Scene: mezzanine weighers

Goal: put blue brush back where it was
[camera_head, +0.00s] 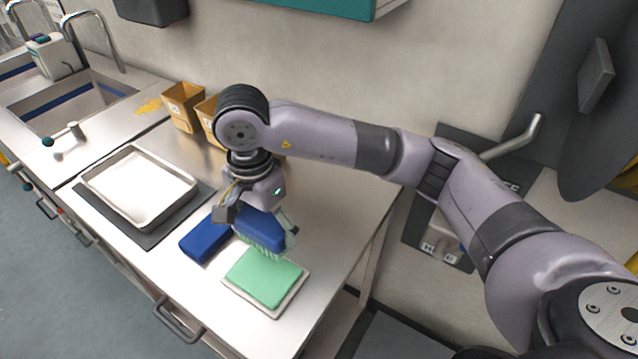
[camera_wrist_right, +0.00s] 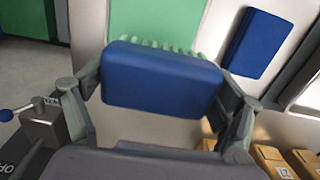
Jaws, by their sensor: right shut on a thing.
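My right gripper (camera_head: 257,224) is shut on a blue brush (camera_head: 262,231) with pale bristles, one finger at each end of it. It holds the brush above the steel table with the bristles facing down. In the right wrist view the blue brush (camera_wrist_right: 160,80) spans the space between the two fingers, and its bristles show along its far edge. A blue block (camera_head: 206,241) lies on the table just left of the held brush; it also shows in the wrist view (camera_wrist_right: 258,43). My left gripper is not in view.
A green pad (camera_head: 264,277) lies on a pale tray (camera_head: 239,291) near the table's front edge, just below the brush. A metal tray (camera_head: 139,187) sits on a dark mat (camera_head: 149,241). Yellow bins (camera_head: 183,108) stand by the wall. Bare table lies right of the gripper.

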